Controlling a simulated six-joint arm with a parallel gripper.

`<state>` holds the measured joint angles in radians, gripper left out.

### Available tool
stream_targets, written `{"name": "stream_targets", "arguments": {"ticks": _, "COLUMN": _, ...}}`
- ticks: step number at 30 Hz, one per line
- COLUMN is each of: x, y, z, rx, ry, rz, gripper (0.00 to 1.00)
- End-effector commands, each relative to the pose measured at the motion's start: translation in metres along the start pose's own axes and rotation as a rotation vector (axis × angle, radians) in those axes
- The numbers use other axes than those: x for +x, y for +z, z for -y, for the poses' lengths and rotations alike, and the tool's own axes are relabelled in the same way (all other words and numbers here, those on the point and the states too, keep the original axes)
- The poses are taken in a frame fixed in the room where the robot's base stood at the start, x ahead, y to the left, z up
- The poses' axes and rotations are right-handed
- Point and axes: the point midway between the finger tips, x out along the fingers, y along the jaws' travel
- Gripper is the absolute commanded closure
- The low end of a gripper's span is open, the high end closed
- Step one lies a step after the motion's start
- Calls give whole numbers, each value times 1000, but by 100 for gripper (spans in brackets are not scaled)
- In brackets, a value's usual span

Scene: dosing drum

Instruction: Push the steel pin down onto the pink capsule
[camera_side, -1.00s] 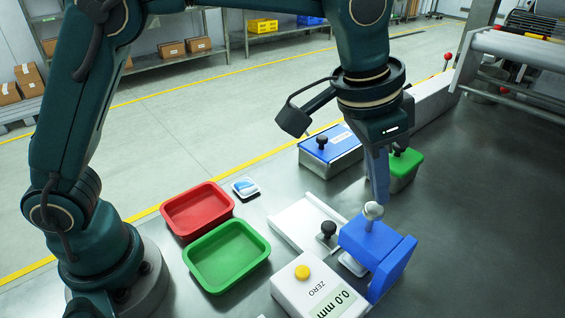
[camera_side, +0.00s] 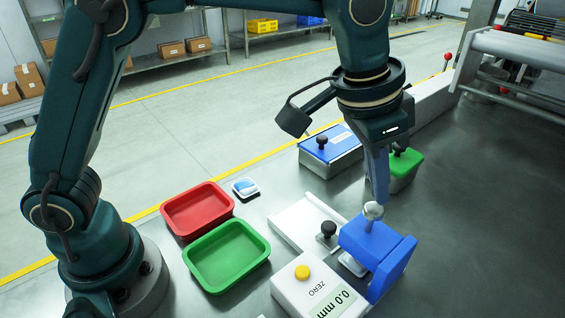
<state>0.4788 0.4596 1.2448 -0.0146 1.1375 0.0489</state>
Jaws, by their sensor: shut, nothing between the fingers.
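The steel pin (camera_side: 373,212) stands upright in the top of a blue bracket (camera_side: 372,242), its pale round knob showing above it. My gripper (camera_side: 380,198) is shut and empty, pointing down, with its fingertips right at the knob. I cannot tell whether the fingertips touch the knob or sit just behind it. The pink capsule is not visible; the bracket may hide it. Part of a small white plate (camera_side: 352,265) shows under the bracket.
A white gauge box (camera_side: 300,290) with a yellow button reads 0.0 mm. A pale slide with a black knob (camera_side: 327,229) lies left of the bracket. Red (camera_side: 168,213) and green (camera_side: 190,257) trays stand further left. Blue-lidded (camera_side: 312,152) and green-lidded (camera_side: 411,165) boxes stand behind. The table is clear to the right.

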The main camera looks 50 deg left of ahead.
Motion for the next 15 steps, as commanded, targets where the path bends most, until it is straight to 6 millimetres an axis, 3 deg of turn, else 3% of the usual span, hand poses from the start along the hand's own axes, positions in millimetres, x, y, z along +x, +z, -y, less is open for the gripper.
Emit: {"name": "stream_targets", "arguments": {"ticks": 15, "x": 5, "y": 2, "z": 0, "rx": 0, "ry": 0, "rz": 1, "gripper": 100}}
